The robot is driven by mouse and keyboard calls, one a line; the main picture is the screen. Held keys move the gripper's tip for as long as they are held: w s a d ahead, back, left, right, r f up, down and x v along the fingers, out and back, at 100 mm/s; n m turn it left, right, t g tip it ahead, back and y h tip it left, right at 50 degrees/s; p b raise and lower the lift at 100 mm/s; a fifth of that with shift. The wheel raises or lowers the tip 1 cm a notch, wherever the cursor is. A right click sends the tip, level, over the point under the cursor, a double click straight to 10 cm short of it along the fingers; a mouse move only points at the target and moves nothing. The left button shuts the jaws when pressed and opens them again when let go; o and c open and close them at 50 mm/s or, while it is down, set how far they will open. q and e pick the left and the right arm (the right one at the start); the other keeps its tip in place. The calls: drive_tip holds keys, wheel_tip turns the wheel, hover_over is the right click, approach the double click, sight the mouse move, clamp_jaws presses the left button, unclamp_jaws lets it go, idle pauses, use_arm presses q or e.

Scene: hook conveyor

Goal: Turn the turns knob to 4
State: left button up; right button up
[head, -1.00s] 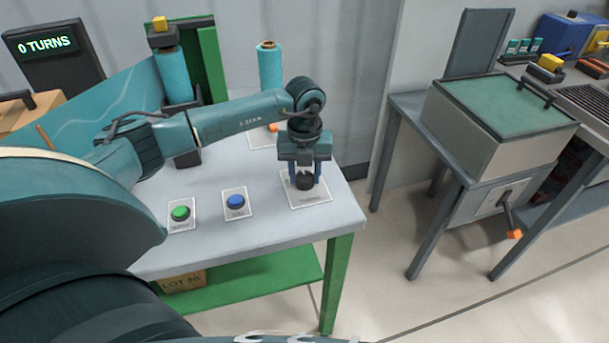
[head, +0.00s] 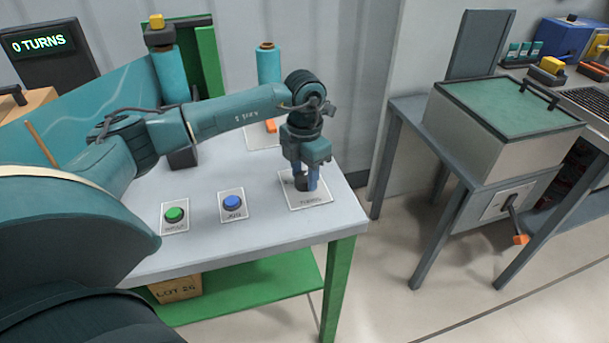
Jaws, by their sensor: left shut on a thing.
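The black turns knob (head: 300,183) sits on a white plate (head: 310,200) marked for turns, near the right end of the grey table. My left gripper (head: 305,184) points straight down over the plate, its fingers shut on the knob, one on each side. The fingers hide much of the knob and the plate's scale, so its pointer cannot be read. My right gripper is not in view.
A green button (head: 174,214) and a blue button (head: 233,202) sit on plates left of the knob. A teal film roll (head: 269,65) stands behind the arm. A grey bench (head: 400,110) with a lidded box (head: 505,110) stands to the right, across a floor gap.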

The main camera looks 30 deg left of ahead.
sight(305, 176)
use_arm(q)
drive_tip(key=shift+m, duration=0.6)
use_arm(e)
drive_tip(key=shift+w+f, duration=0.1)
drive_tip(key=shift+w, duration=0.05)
use_arm(q)
drive_tip(key=shift+m, duration=0.3)
drive_tip(key=o, duration=1)
drive_tip(key=shift+c, duration=0.2)
drive_tip(key=shift+r, duration=0.15)
wheel_tip(305, 176, up, 13)
drive_tip(key=b, duration=0.1)
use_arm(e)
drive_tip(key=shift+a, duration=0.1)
